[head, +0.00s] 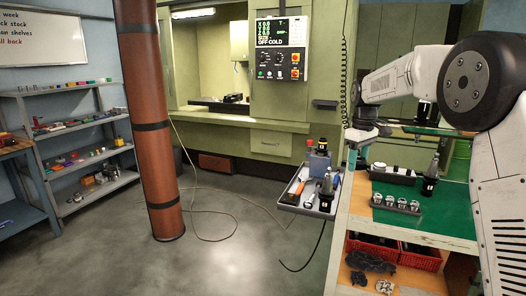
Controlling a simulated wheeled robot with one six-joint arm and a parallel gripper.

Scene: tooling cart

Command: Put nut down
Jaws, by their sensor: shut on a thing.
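My gripper (357,158) points down at the left edge of the cart (408,233), above its green top. It is small in the head view. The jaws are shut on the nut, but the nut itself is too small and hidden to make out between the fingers. A rack with several silver nut-like pieces (396,203) stands on the cart top, below and to the right of my gripper. A black tool holder (430,180) stands upright to the right of that rack.
A grey tray (288,207) with hand tools and a blue-grey block (319,162) juts out left of the cart. A dark part with white round pieces (393,173) lies behind the rack. Red bins (420,258) sit on the lower shelf. Green mat (450,213) is bare toward the right.

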